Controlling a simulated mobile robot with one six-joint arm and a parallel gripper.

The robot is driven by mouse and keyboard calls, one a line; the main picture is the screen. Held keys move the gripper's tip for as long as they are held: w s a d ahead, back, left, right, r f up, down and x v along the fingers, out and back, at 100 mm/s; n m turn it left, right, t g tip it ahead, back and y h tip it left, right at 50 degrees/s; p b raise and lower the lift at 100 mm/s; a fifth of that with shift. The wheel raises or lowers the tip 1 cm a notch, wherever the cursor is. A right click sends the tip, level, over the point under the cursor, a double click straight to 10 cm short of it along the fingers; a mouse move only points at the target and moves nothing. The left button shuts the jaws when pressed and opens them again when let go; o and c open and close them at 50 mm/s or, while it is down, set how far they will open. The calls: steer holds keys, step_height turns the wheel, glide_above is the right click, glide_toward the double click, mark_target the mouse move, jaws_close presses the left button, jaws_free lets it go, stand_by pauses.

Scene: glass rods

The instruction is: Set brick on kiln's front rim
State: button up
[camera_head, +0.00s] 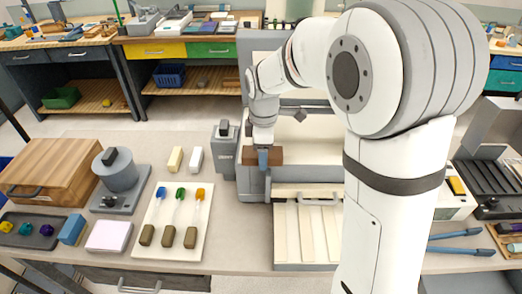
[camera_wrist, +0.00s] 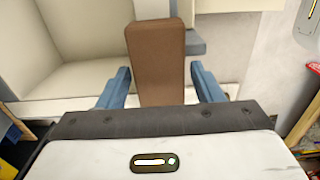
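The brown brick (camera_wrist: 158,60) stands out between the two blue fingers of my gripper (camera_wrist: 160,72) in the wrist view. The fingertips lie against or very close to its long sides, and my gripper looks shut on it. In the head view the brick (camera_head: 276,155) shows beside a blue finger of my gripper (camera_head: 263,158), at the front left of the pale kiln (camera_head: 315,152). The brick is over or at the kiln's front rim. I cannot tell whether its underside touches the rim. Its lower end is hidden by my palm in the wrist view.
A grey device (camera_head: 223,150) stands close left of the kiln. A white board (camera_head: 170,245) with coloured rods and brown blocks lies on the left bench, near a wooden box (camera_head: 60,168). A slatted cream tray (camera_head: 305,235) is in front of the kiln. My arm hides the right side.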

steer(key=shift+o, duration=0.6)
steer(key=shift+r, duration=0.1)
steer(key=shift+r, duration=0.2)
step_height(320, 180, up, 12)
steer(key=s+d+f+m+t, duration=0.1)
steer(key=s+d+f+m, duration=0.2)
steer(key=s+d+m, duration=0.4)
steer(key=s+d+f+m+t, duration=0.2)
steer(key=s+d+m, duration=0.4)
steer(key=s+m, duration=0.4)
steer(key=shift+s+d+f+m+b, duration=0.35)
steer(key=shift+s+f, duration=0.25)
steer(key=shift+s, duration=0.7)
